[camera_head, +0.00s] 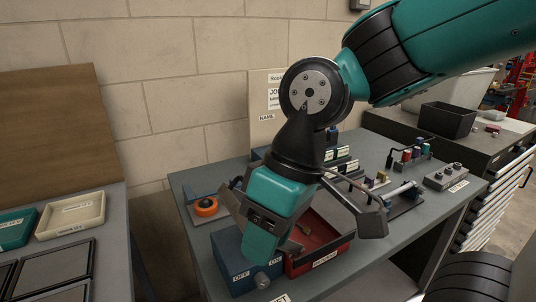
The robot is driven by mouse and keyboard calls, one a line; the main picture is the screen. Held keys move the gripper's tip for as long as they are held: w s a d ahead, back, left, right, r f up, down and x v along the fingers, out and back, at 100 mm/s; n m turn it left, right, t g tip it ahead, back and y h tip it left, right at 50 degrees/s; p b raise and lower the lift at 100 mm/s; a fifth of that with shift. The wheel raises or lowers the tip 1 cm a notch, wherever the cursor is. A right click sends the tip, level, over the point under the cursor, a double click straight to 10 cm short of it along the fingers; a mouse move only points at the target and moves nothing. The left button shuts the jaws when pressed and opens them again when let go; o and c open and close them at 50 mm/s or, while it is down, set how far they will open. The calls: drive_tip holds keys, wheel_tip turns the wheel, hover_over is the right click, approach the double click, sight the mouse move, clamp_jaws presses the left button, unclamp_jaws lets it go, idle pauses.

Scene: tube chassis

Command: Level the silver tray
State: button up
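My gripper (268,222) hangs over the middle workbench, with a teal body below a black wrist. Its fingertips are partly hidden by its own body, so I cannot tell whether it is open or shut. Grey metal parts show on both sides of it: a slanted edge at the left and a bar with a dark grey end at the right. I cannot tell whether these belong to my gripper or to a tray behind it. I cannot pick out a silver tray with certainty.
Below my gripper stand a blue switch box (233,262) and a red bin (325,240). An orange ring (205,207) lies left. A grey button box (445,178) stands right. A beige tray (72,216) is on the left bench, a black bin (447,120) on the right cabinet.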

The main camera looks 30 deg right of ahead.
drive_tip(key=w+d+r+m+h+p, duration=0.1)
drive_tip(key=w+d+r+m+p, duration=0.3)
drive_tip(key=w+r, duration=0.4)
drive_tip(key=w+d+r+m+h+p, duration=0.1)
drive_tip(key=w+d+r+m+p, duration=0.1)
drive_tip(key=w+d+r+p, duration=0.65)
drive_tip(key=a+f, duration=0.2)
drive_tip(key=f, duration=0.4)
drive_tip(key=w+a+f+b, duration=0.1)
drive_tip(key=a+f, duration=0.1)
drive_tip(key=f, duration=0.4)
drive_tip(key=w+a+f, duration=0.1)
drive_tip(key=a+f, duration=0.2)
drive_tip(key=f, duration=0.3)
drive_tip(key=shift+f, duration=0.3)
clamp_jaws()
